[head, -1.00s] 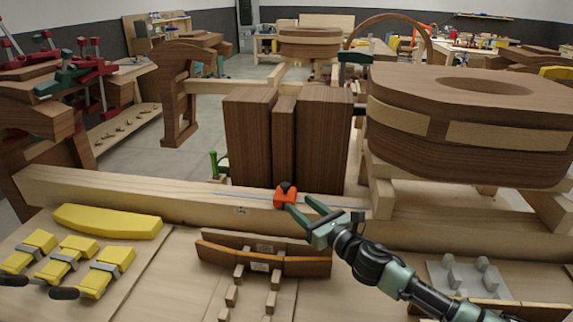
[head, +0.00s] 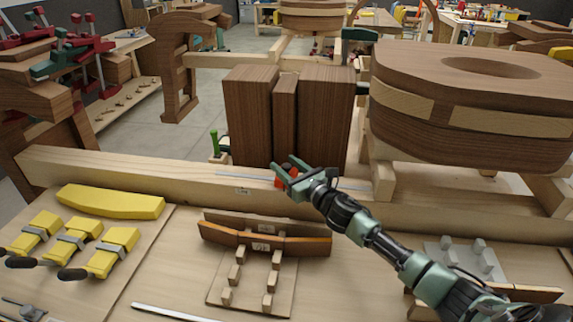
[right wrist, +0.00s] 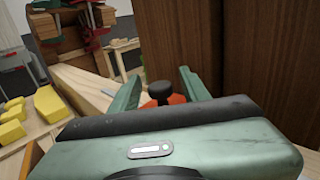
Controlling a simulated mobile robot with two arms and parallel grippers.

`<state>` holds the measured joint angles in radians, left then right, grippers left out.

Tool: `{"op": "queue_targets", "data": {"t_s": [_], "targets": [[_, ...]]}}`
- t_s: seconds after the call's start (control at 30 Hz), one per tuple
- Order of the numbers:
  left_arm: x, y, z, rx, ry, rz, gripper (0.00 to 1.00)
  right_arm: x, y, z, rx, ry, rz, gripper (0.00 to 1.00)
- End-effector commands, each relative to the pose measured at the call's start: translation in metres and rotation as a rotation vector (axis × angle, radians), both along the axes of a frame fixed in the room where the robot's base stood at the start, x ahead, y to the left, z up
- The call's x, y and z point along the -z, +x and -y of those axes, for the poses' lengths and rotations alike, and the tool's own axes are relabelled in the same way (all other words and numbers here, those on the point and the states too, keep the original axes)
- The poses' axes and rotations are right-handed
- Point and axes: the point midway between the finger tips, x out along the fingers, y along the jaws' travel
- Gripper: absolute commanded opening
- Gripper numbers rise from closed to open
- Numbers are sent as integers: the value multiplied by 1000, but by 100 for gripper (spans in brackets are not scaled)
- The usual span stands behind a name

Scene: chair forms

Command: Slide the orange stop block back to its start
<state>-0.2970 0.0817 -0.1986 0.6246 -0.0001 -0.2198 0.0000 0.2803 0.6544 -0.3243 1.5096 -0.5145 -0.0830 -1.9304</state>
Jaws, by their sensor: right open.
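The orange stop block (head: 280,183) sits on the long pale beam (head: 120,168), on a thin metal track (head: 240,177). My right gripper (head: 284,165) is open, with its fingers over and around the block, partly hiding it. In the right wrist view the block (right wrist: 178,99) and its black knob (right wrist: 158,92) show between the two green fingers (right wrist: 157,84). I cannot tell whether either finger touches the block. My left gripper is not in view.
Dark wooden boards (head: 250,118) stand just behind the beam. A large curved wooden form (head: 400,125) stands to the right. Yellow clamps (head: 72,240) and a slatted jig (head: 265,237) lie on the front bench. The beam left of the block is clear.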

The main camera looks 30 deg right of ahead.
Motion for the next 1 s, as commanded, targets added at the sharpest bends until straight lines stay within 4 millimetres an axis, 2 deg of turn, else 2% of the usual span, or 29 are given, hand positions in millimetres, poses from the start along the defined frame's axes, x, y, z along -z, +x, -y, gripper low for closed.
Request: {"op": "queue_targets", "data": {"t_s": [0.17, 0.33, 1.0], "targets": [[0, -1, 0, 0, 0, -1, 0, 0, 0, 0, 0, 0, 0, 46], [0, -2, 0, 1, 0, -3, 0, 0, 0, 0, 0, 0, 0, 0], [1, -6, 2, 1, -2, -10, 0, 0, 0, 0, 1, 0, -1, 0]]}}
